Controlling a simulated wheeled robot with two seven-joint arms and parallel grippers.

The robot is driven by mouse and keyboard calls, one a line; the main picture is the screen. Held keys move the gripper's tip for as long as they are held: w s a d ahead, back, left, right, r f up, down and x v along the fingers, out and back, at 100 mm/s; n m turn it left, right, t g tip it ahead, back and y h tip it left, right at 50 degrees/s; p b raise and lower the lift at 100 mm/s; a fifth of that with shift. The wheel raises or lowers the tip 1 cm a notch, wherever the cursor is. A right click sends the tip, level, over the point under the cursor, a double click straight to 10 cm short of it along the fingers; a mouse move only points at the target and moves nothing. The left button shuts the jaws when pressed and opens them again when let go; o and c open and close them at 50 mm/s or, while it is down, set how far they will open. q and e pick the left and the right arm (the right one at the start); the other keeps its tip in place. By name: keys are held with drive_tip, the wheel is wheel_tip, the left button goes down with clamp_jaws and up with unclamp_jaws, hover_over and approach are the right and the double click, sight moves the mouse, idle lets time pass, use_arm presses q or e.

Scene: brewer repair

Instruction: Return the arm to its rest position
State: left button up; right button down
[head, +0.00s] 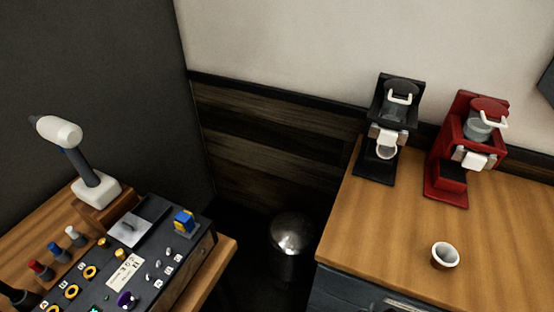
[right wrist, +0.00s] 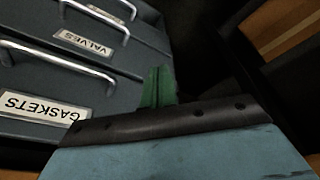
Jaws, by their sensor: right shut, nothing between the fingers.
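My right gripper (right wrist: 158,86) shows in the right wrist view as green fingers pressed together, with nothing between them. It hangs beside a dark grey drawer cabinet (right wrist: 120,108) with metal handles and labels reading "GASKETS" and "VALVES". The fingers appear apart from the handles. Neither gripper shows in the head view.
A black brewer (head: 377,165) with a white cup and a red brewer (head: 447,190) stand on the right wooden counter (head: 390,225). A metal bin (head: 291,235) is between the counters. A control box (head: 160,260) and white-headed tool (head: 60,131) are left.

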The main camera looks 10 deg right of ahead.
drive_tip(key=s+f+g+b, duration=0.1)
drive_tip(key=s+f+b, duration=0.35)
drive_tip(key=f, duration=1.35)
drive_tip(key=s+d+f+b, duration=0.1)
drive_tip(key=s+d+f, duration=0.2)
drive_tip(key=s+f, duration=0.8)
drive_tip(key=s, duration=0.3)
drive_tip(key=shift+s+d+f+g, duration=0.15)
drive_tip(key=shift+s+f+g, duration=0.15)
drive_tip(key=shift+g, duration=0.1)
